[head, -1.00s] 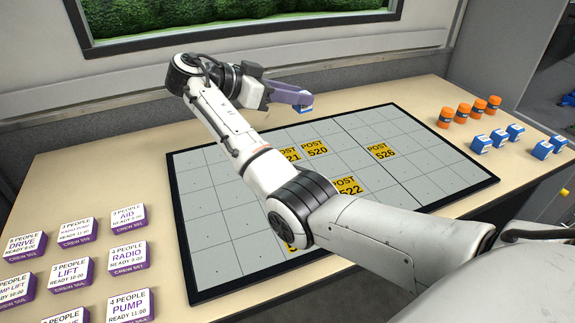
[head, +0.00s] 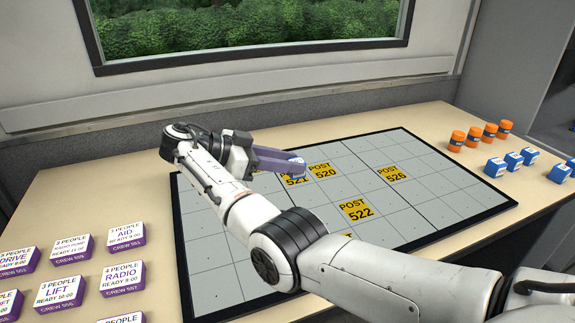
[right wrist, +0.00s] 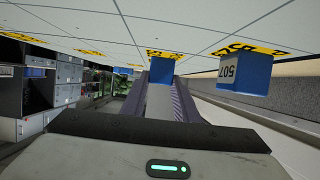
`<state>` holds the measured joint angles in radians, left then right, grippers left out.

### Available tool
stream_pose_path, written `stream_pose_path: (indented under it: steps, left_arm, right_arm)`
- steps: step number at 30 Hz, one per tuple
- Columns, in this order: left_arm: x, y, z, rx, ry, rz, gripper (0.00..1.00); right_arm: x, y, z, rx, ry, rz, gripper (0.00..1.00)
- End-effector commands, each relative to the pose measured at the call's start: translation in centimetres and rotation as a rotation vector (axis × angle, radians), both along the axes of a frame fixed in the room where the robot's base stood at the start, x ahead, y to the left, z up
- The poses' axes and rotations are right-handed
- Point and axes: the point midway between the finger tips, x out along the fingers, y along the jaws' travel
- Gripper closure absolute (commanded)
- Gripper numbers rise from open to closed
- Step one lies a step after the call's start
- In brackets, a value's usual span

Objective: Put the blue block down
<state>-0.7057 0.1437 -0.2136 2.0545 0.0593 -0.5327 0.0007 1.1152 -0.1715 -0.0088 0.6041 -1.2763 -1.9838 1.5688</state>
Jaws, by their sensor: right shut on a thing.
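My right gripper (head: 296,166) has purple fingers and is low over the grey gridded board (head: 415,160). It is shut on a blue block (right wrist: 161,71), which shows between the fingertips in the right wrist view. In the head view the fingers mostly hide this block, near the yellow POST 521 card. I cannot tell whether the block touches the board. A second blue block marked 507 (right wrist: 249,74) is beside the gripper, at a yellow card, in the right wrist view. My left gripper is not in view.
Yellow cards POST 520 (head: 322,170), POST 522 (head: 355,210) and POST 526 (head: 392,173) lie on the board. Several blue blocks (head: 513,160) and orange cylinders (head: 473,138) stand at right. Several white-and-purple crew blocks (head: 124,277) stand at left. The board's right part is largely clear.

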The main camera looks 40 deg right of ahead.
Motion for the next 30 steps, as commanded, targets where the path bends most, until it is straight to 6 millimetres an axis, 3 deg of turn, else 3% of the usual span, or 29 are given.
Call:
stream_pose_path:
  steps: [11, 12, 15, 24, 30]
  left_arm:
    - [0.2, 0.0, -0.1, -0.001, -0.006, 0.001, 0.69]
    - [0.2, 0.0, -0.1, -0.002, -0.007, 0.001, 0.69]
    - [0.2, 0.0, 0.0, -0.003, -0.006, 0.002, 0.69]
    - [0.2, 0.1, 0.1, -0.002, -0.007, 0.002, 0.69]
    - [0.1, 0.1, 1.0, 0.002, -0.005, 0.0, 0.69]
  right_arm:
    - [0.0, 0.0, -0.6, -0.001, -0.002, 0.0, 0.94]
    - [0.0, 0.0, -0.6, 0.0, -0.001, 0.001, 0.71]
    - [0.0, 0.0, -0.5, 0.001, -0.002, 0.001, 0.54]
    - [0.0, 0.0, -0.3, 0.0, -0.001, 0.001, 0.54]
    - [-0.3, 0.6, 0.7, 0.001, -0.002, -0.012, 0.54]
